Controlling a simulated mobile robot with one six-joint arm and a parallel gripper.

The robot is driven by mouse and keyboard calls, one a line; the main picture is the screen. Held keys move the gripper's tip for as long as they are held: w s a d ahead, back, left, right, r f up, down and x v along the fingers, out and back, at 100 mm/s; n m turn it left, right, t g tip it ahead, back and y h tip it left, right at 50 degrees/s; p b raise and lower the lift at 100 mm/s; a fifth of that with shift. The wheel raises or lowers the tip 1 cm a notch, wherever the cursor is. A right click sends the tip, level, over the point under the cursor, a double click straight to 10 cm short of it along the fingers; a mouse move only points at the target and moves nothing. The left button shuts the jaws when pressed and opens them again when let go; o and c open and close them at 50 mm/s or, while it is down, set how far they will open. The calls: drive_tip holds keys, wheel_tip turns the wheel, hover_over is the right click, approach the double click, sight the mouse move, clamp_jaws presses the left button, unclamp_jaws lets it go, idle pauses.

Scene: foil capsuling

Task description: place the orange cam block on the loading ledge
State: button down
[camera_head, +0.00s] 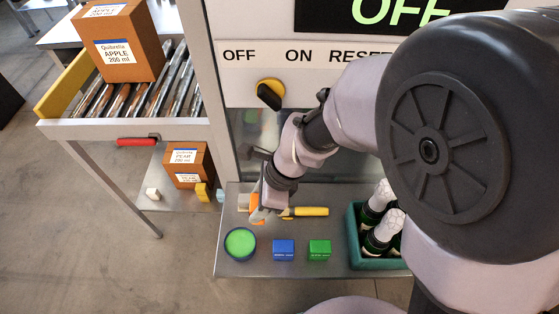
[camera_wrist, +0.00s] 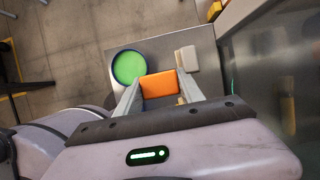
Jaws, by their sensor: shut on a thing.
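My gripper (camera_wrist: 159,93) is shut on the orange cam block (camera_wrist: 159,84), which sits between the two fingers in the wrist view. In the head view the orange block (camera_head: 255,207) shows partly behind my gripper, over the steel ledge (camera_head: 237,270) in front of the machine. The ledge also shows in the wrist view (camera_wrist: 150,47). A blue block (camera_head: 283,249) and a green block (camera_head: 320,249) sit on the ledge near its front edge. I cannot tell whether the orange block touches the ledge.
A round green-filled dish (camera_head: 240,243) stands at the ledge's front left. A yellow-handled tool (camera_head: 305,211) lies behind the blocks. A teal crate (camera_head: 372,264) with bottles stands at right. A cream block (camera_wrist: 186,58) lies beside the dish. The machine's knob (camera_head: 269,94) is above.

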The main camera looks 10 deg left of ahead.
wheel_tip(320, 180, down, 6)
drive_tip(key=b, duration=0.3)
drive_tip(key=shift+f, duration=0.15)
drive_tip(key=c, duration=1)
unclamp_jaws()
drive_tip(key=shift+w, duration=0.1)
drive_tip(key=d+r+n+t+p, duration=0.25)
drive_tip(key=d+r, duration=0.45)
drive_tip(key=r, duration=0.4)
drive_tip(key=d+r+n+t+p, duration=0.15)
drive_tip(key=d+r+p, duration=0.35)
drive_tip(key=r, duration=0.5)
drive_tip(key=s+d+r+n+t, duration=0.1)
drive_tip(key=d+r+n, duration=0.1)
drive_tip(key=d, duration=0.2)
drive_tip(key=s+d+r+n+t+h, duration=0.1)
drive_tip(key=s+d+r+n, duration=0.1)
drive_tip(key=d, duration=0.1)
drive_tip(key=s+d+r+n+h, duration=0.1)
drive_tip(key=s+d+r+n, duration=0.1)
drive_tip(key=d, duration=0.2)
drive_tip(key=shift+d+r+n+t+b, duration=0.2)
drive_tip(key=shift+d+n+t+b, duration=0.1)
drive_tip(key=shift+n+t, duration=0.1)
